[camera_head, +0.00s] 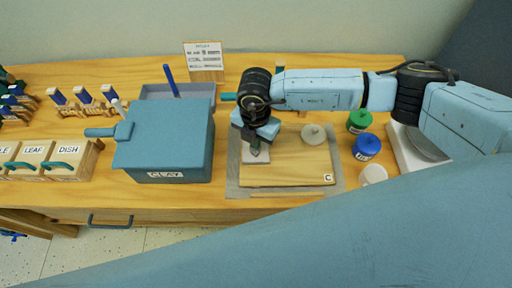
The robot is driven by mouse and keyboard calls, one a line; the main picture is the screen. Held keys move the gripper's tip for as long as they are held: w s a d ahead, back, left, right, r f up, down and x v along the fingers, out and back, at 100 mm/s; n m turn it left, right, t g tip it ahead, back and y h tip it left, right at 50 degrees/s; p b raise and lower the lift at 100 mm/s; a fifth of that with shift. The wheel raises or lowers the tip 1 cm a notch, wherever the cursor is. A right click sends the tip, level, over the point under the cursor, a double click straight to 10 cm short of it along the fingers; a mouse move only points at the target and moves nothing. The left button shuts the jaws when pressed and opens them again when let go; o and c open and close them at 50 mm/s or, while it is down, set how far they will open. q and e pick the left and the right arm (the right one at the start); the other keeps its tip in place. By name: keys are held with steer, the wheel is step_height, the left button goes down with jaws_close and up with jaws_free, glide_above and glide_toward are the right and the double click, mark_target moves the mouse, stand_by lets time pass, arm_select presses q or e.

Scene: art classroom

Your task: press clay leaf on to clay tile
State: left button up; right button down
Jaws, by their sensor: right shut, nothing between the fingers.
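A pale clay tile (247,158) lies at the left part of a wooden board (290,174) marked C. My right gripper (256,153) points down over the tile, with its shut fingertips at or just above the tile's surface; I cannot tell whether they touch. No clay leaf can be made out; the fingers cover part of the tile and may hide it. My left gripper is not in view.
The board lies on a grey mat (234,188). A pale round knobbed piece (314,135) sits on its back right. A blue CLAY box (165,145) stands left, with LEAF (34,152) and DISH (68,153) boxes beyond. Green (359,120) and blue (366,147) jars stand right.

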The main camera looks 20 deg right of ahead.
steer(key=shift+r, duration=0.1)
stand_by(0.3)
step_height(320, 180, up, 9)
steer(key=p, duration=0.7)
steer(key=shift+p, duration=0.3)
steer(key=shift+s, duration=0.1)
